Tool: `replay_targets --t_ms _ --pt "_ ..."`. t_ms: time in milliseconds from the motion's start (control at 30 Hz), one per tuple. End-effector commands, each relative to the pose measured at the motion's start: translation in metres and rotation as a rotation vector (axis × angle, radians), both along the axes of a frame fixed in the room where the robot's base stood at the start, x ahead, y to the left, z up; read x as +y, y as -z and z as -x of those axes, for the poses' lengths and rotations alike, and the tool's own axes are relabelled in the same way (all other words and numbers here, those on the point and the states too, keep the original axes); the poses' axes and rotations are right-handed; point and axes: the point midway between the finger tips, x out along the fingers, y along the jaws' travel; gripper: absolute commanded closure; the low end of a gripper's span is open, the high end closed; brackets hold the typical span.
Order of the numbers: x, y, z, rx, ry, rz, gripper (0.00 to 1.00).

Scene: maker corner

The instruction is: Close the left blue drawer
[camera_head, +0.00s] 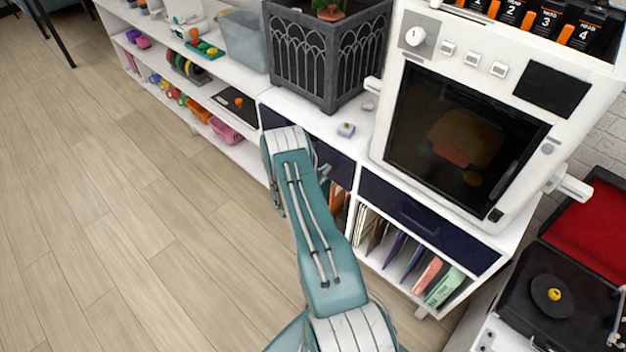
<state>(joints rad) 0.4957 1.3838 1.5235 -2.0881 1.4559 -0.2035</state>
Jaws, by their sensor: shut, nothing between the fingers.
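The left blue drawer (337,162) is a dark navy front in the white cabinet, left of the oven-like machine. My teal arm crosses in front of it and hides its middle and handle. What shows of its front looks about in line with the cabinet, but I cannot tell whether a gap remains. My gripper (325,172) is partly seen beside the arm, at the drawer's front; it is shut and empty. Whether it touches the drawer is unclear. The right blue drawer (425,216) has a dark handle and looks shut.
A white printer-like machine (455,130) and a dark planter (325,60) stand on the cabinet. Folders (400,255) fill the shelf below. A record player (550,290) is at right. The wooden floor (130,200) at left is clear.

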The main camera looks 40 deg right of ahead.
Motion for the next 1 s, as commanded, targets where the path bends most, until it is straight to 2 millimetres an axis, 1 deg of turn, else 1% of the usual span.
replay_targets --t_ms 100,267,733,867,967,1000 --pt "-0.014 0.0 -0.001 -0.001 0.0 0.0 1.0" --pt "-0.026 0.001 -0.001 -0.001 0.0 -0.002 1.0" --pt "-0.033 0.003 -0.002 -0.003 0.0 -0.007 1.0" --pt "-0.029 0.003 -0.004 -0.004 -0.001 -0.009 1.0" --pt "-0.016 0.003 -0.01 -0.002 -0.003 -0.007 1.0" --pt "-0.008 0.002 -0.013 -0.001 -0.003 -0.005 1.0"
